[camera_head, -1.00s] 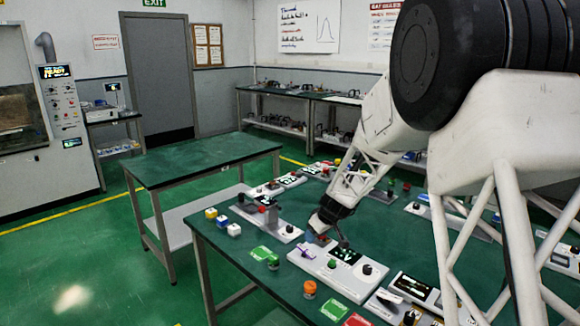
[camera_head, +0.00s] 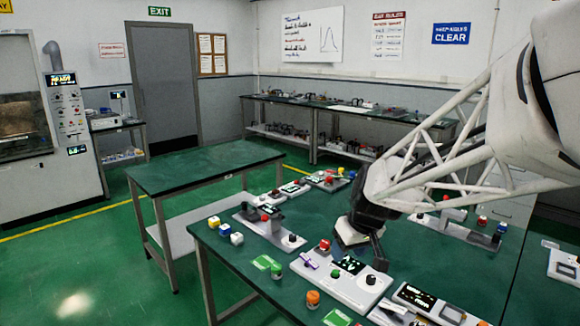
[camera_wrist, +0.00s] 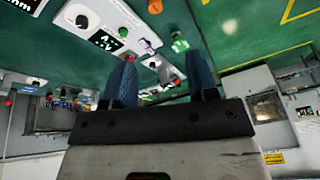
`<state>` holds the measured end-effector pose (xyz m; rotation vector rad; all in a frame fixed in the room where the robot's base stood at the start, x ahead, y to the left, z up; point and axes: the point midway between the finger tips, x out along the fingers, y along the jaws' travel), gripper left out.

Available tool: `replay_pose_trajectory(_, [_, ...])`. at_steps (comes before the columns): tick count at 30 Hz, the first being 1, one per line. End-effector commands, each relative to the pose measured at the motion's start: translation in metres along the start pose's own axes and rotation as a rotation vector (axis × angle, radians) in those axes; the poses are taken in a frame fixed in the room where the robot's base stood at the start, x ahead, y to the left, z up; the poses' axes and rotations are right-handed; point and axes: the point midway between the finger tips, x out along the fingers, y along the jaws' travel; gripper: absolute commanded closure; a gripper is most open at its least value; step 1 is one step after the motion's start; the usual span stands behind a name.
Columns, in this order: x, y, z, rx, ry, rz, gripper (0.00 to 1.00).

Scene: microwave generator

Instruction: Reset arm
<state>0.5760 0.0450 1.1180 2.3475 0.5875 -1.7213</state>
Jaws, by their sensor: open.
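My gripper (camera_head: 366,252) hangs over the green-topped bench in the head view, behind and above a white control module (camera_head: 345,285) with a small lit display and a black knob. In the wrist view my gripper (camera_wrist: 162,82) shows two blue fingers spread apart with nothing held between them. Modules and green surface show past the fingers there. How high the fingertips are above the bench I cannot tell. My white lattice arm reaches in from the right of the head view.
A red button (camera_head: 324,245), a green button (camera_head: 276,271) and an orange button (camera_head: 313,298) stand near the gripper. Another module (camera_head: 270,232) is to its left. Several coloured cubes (camera_head: 224,230) sit at the bench's left edge. An empty green table (camera_head: 205,166) stands beyond.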

Motion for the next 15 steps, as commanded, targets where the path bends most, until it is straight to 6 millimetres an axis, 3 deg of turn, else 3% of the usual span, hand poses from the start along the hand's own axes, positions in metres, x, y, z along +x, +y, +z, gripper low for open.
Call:
replay_pose_trajectory(3, [-0.020,-0.010,0.028,0.041,-0.009,0.019,0.47])
replay_pose_trajectory(15, [-0.068,-0.037,0.122,0.195,-0.046,0.094,0.47])
